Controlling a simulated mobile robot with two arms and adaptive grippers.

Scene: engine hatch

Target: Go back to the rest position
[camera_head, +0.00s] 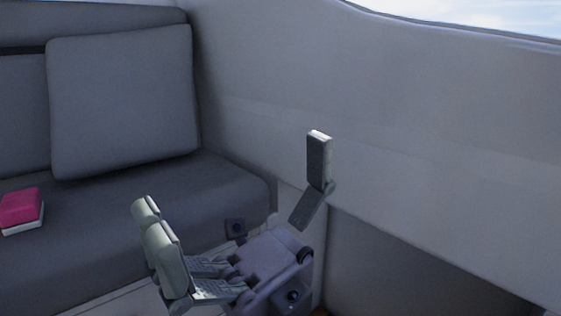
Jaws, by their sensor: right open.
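My right gripper (238,190) shows at the lower middle of the head view. Its jaws are wide apart, with two grey fingers on the left and one dark finger on the right. Nothing is between them. It is in front of the sofa's right end and the pale wall, and I see it touching nothing. My left gripper is not in view.
A grey sofa (95,240) with a large cushion (123,100) fills the left. A pink and white object (21,210) lies on its seat. A pale wall (430,130) runs along the right, under a window (480,14). A dark recess (410,275) is at the lower right.

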